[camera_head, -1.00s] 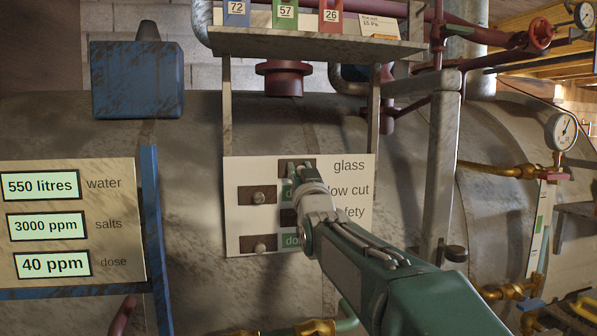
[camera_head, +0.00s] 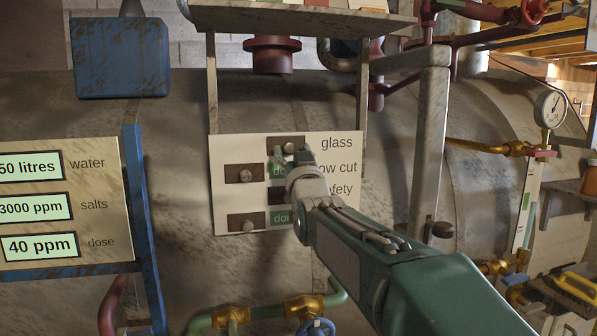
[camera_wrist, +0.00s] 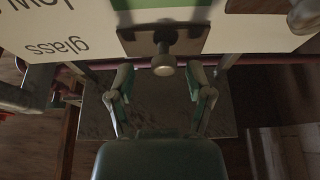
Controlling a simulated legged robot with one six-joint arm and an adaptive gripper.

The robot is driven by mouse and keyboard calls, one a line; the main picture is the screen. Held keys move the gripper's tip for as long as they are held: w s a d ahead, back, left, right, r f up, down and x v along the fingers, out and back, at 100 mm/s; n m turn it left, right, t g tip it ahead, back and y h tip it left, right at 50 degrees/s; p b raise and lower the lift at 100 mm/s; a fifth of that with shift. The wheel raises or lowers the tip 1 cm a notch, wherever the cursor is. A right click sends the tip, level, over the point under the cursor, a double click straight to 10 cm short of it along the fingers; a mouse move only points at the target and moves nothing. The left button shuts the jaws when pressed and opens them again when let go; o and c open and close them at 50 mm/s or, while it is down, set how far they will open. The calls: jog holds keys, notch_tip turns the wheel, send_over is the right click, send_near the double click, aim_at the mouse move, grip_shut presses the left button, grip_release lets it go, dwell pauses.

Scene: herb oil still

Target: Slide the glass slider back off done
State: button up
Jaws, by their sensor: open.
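The glass slider (camera_head: 273,142) is a brown plate with a round knob, in the top row of the white board (camera_head: 233,212), left of the word "glass". It sits in the board's right-hand column, and no green label shows in its row. My gripper (camera_head: 292,154) is in front of it, open, with one finger on each side of the knob. In the wrist view, which is upside down, the slider plate (camera_wrist: 190,38) and its knob (camera_wrist: 165,66) lie between and just beyond my open fingers (camera_wrist: 163,78). I cannot tell whether a finger touches the knob.
The low cut slider (camera_head: 234,175) and the bottom slider (camera_head: 236,222) sit in the left column, with green labels to their right. A safety slider is partly hidden by my gripper. A shelf (camera_head: 300,20) overhangs the board; a grey post (camera_head: 430,150) stands right.

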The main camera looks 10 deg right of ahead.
jog(key=v, duration=1)
jog(key=shift+a, duration=0.2)
jog(key=shift+w+f, duration=0.1)
jog(key=s+f+g, duration=1.6)
jog(key=s+f, duration=0.9)
jog(key=f, duration=0.4)
jog(key=shift+s+d+g, duration=0.15)
jog(key=shift+s+g, duration=0.25)
